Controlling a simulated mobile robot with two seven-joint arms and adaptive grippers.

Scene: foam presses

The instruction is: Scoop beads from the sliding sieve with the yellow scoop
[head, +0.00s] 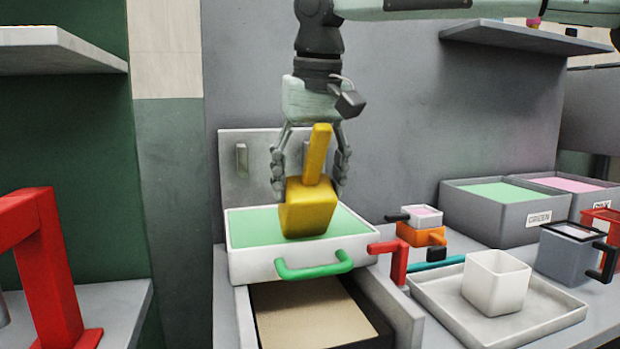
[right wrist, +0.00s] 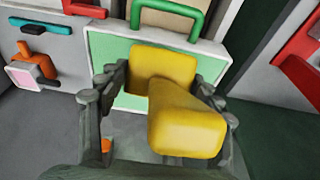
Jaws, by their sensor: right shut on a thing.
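The yellow scoop (head: 308,210) is held by my right gripper (head: 309,188), with its handle pointing up between the fingers. The scoop also shows in the right wrist view (right wrist: 165,66), where the fingers (right wrist: 160,88) flank it. The sliding sieve (head: 250,265) is a white tray with a green handle (head: 315,266) at its front and green beads (head: 255,222) inside. The scoop's cup is over the beads; I cannot tell whether it touches them. The cup's inside is hidden. The sieve also shows in the right wrist view (right wrist: 98,48). My left gripper is not in view.
Below the sieve is an open bin (head: 300,310) with a tan inside. A red handle (head: 398,262) sticks out at its right. Right of it, a white cup (head: 496,282) stands on a tray (head: 440,300). A green-filled bin (head: 480,215) is behind. A red frame (head: 50,270) stands left.

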